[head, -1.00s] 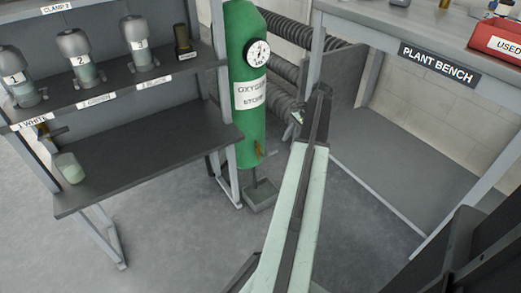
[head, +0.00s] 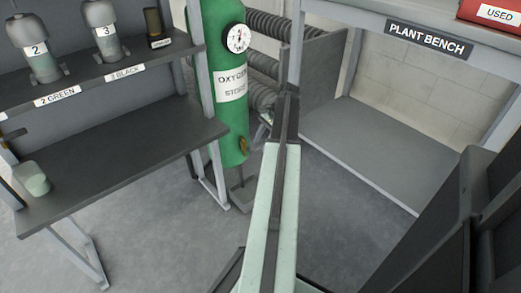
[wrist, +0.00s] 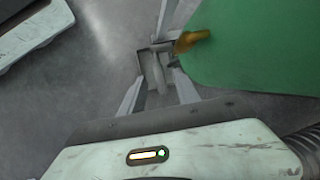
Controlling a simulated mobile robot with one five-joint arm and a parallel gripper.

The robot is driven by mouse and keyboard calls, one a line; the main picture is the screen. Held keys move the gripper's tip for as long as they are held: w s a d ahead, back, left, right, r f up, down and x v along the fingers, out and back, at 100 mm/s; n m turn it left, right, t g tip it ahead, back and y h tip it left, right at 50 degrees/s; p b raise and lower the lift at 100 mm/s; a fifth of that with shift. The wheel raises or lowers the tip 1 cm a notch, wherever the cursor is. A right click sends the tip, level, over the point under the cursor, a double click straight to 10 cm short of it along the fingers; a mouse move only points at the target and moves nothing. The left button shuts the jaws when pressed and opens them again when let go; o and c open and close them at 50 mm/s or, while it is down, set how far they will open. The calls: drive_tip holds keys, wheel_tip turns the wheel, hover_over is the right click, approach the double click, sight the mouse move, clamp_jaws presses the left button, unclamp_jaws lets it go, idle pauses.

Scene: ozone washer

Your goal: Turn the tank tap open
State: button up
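The green oxygen tank (head: 217,60) stands between the shelf and the bench. It has a round gauge and a label. Its brass tap (head: 243,147) is low on the front. In the wrist view the tap (wrist: 191,40) juts from the green tank (wrist: 260,45), just beyond and right of the fingertips. In the head view my arm ends right of the tap, and the fingers are mostly hidden there.
The plant bench (head: 385,20) stands on the right, with a red box (head: 490,12) on top. Ribbed hoses (head: 265,65) are behind the tank. Floor shows in front.

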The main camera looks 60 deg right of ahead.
drive_tip(key=shift+w+a+f, duration=0.1)
drive_tip(key=shift+f, duration=0.05)
clamp_jaws()
idle(1.4)
